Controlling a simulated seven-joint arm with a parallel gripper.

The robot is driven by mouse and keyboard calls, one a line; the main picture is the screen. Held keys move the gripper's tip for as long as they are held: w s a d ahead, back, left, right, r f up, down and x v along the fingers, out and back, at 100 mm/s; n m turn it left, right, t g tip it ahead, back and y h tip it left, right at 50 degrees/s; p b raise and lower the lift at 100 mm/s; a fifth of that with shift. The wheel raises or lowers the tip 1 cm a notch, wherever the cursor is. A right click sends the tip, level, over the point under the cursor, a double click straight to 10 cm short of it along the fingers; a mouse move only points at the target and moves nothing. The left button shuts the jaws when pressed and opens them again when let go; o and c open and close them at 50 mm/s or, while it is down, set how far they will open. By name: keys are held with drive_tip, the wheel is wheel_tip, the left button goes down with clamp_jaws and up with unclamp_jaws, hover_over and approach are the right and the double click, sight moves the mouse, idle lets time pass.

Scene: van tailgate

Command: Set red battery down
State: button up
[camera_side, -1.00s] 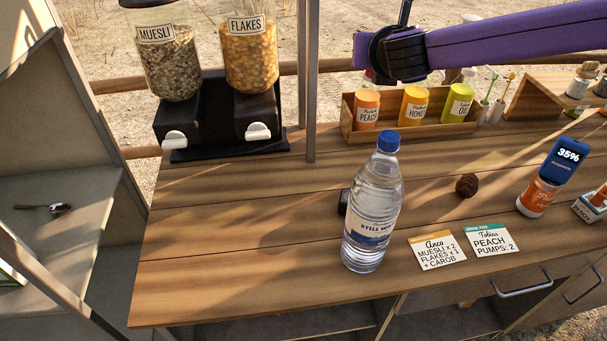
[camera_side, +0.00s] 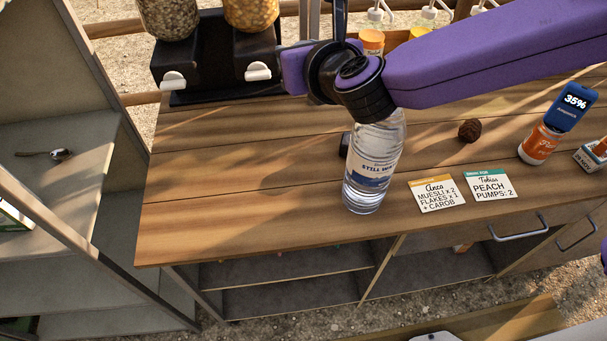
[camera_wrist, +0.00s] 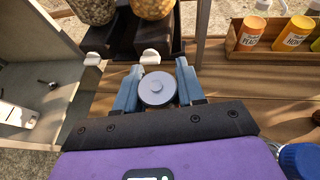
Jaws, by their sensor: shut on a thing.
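My gripper (camera_wrist: 157,74) is shut on a round grey thing with a small raised nub, seen end-on in the wrist view. It looks like the end of the battery (camera_wrist: 156,90); its sides are hidden, so no red shows. In the side view my fingers and what they hold cannot be made out behind my purple and black arm parts. The wooden counter (camera_side: 240,200) lies below, and the wrist view looks past the grip to the dispenser stand (camera_wrist: 113,42).
A water bottle (camera_side: 374,165) stands mid-counter, its top behind my arm; a small dark object (camera_side: 344,144) sits behind it. Order cards (camera_side: 437,193), a pine cone (camera_side: 469,130) and an orange bottle (camera_side: 538,143) are to the right. The left counter is clear.

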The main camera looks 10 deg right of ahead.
sight(301, 181)
wheel_tip(301, 181, down, 27)
drive_tip(key=shift+f, duration=0.2)
idle(0.4)
drive_tip(key=shift+f, duration=0.1)
drive_tip(key=o, duration=1.1)
drive_tip(key=shift+s+r, duration=0.2)
drive_tip(key=shift+s, duration=0.05)
drive_tip(key=v, duration=1.1)
drive_tip(key=shift+s+d+r, duration=0.15)
drive_tip(key=shift+s, duration=0.05)
